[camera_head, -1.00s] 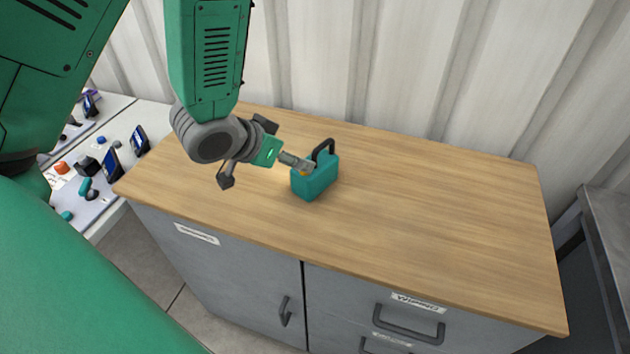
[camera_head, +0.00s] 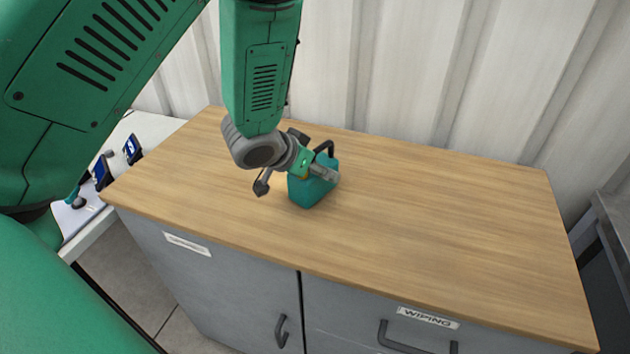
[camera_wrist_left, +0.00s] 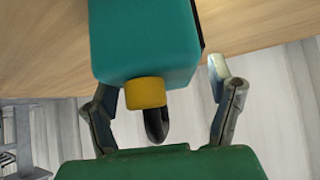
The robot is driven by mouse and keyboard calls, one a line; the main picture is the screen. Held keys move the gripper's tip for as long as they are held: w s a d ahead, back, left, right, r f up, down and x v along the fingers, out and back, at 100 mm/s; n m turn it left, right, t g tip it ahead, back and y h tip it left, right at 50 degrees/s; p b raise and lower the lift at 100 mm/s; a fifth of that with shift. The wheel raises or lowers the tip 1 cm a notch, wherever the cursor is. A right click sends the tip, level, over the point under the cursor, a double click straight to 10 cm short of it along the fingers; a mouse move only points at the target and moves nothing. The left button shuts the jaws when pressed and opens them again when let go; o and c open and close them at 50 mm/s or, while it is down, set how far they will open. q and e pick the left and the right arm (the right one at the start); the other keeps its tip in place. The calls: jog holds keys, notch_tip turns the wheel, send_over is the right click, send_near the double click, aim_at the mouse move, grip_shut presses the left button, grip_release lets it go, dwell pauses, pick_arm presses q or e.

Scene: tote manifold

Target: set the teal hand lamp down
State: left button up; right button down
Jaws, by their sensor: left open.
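The teal hand lamp (camera_head: 308,192) stands upright on the wooden top of the cabinet, left of its middle, with its black handle (camera_head: 325,148) upward. My left gripper (camera_head: 324,174) is at the lamp and covers part of its upper body. In the left wrist view the lamp's teal body (camera_wrist_left: 145,40), a yellow part (camera_wrist_left: 146,92) and a black part (camera_wrist_left: 155,125) lie between the fingers of my left gripper (camera_wrist_left: 162,85). The fingers are spread, with gaps on both sides. My right gripper is not in view.
The wooden top (camera_head: 440,230) is clear to the right of the lamp. A corrugated wall (camera_head: 410,70) stands behind it. A white table (camera_head: 150,128) with small devices is at the left. A grey metal bench (camera_head: 612,230) is at the right edge.

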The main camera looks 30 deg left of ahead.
pick_arm(q)
jog(key=shift+r, duration=0.1)
jog(key=shift+c, duration=0.4)
jog(key=c, duration=1.5)
jog(key=shift+r, duration=0.1)
jog(key=shift+r, duration=0.2)
notch_tip(320, 180, up, 8)
jog(key=shift+s+r+p, duration=0.1)
jog(key=shift+r+p, duration=0.15)
jog(key=shift+p, duration=0.5)
jog(key=s+d+b, duration=0.1)
jog(key=s+d, duration=0.1)
jog(key=d, duration=0.1)
jog(key=s+d+f+m+h+b, duration=0.1)
jog(key=s+d+b, duration=0.1)
jog(key=s+d+f+m+b, duration=0.1)
jog(key=d+b, duration=0.1)
jog(key=d, duration=0.1)
jog(key=shift+s+d+h, duration=0.3)
jog(key=shift+s+d, duration=0.05)
jog(key=shift+s, duration=0.05)
